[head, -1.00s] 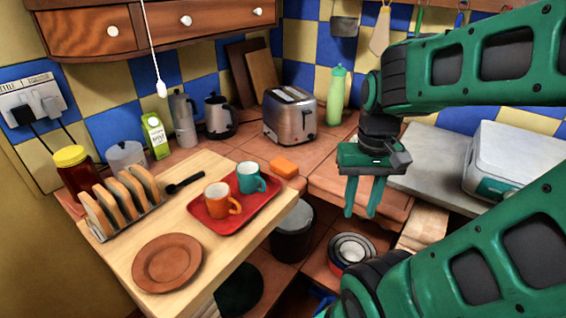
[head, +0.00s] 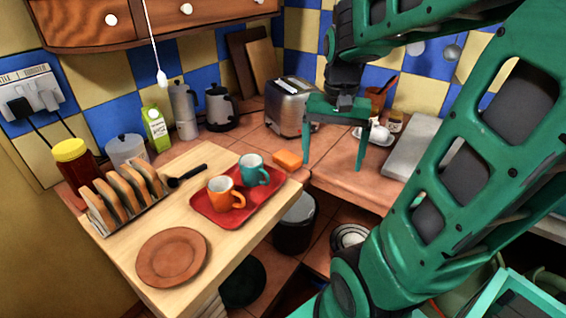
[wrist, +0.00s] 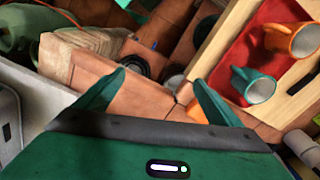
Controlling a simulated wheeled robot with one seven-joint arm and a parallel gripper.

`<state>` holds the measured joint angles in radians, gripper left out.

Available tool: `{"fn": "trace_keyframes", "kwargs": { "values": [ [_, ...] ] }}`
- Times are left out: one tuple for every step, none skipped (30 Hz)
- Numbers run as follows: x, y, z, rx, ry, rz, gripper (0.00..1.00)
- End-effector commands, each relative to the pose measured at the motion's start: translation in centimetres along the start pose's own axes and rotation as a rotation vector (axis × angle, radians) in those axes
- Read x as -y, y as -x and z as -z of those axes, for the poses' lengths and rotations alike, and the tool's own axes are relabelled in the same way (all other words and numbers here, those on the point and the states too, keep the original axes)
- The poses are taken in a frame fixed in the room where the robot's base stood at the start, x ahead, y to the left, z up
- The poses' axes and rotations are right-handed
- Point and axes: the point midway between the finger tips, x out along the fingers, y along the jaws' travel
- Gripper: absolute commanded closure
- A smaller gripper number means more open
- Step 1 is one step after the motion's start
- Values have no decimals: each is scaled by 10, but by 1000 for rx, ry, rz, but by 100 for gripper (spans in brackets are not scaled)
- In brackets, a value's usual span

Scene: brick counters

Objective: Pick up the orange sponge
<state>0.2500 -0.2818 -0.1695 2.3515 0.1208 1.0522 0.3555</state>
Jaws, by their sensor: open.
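The orange sponge (head: 288,159) lies on the brick counter, just beyond the red tray's corner and in front of the toaster. In the wrist view part of the sponge (wrist: 196,113) shows beside the right finger, which hides some of it. My gripper (head: 333,168) is open and empty, fingers pointing down, to the right of the sponge in the head view. Its left finger is close to the sponge in the picture; I cannot tell the gap in depth. In the wrist view the fingers (wrist: 152,88) are spread wide with nothing between them but counter behind.
A red tray (head: 206,215) with an orange cup (head: 220,190) and a teal cup (head: 252,168) stands on the wooden board (head: 120,243) left of the sponge. The toaster (head: 284,107) is behind it. A white dish (head: 368,141) lies to the right. A dark bin (head: 293,235) stands below.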

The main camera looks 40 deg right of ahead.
Motion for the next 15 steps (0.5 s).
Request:
{"fn": "trace_keyframes", "kwargs": {
  "values": [
    [16,2,20,1,-63,-6,12],
    [26,3,30,1,-102,-6,12],
    [39,4,43,0,-156,-6,12],
    [48,4,52,0,-193,-6,12],
    [58,4,62,0,-229,-5,12],
    [69,3,73,0,-277,-3,12],
    [78,3,80,1,-309,-2,12],
    [86,2,87,3,-340,0,12],
    [95,0,96,4,-379,2,12],
    [101,-1,102,5,-405,4,12],
    [107,-2,107,7,-428,5,12],
    [114,-3,112,8,-453,7,12],
    [118,-4,116,10,-471,8,12],
    [122,-5,119,10,-486,10,12],
    [126,-6,122,12,-501,10,12]
  ]
}}
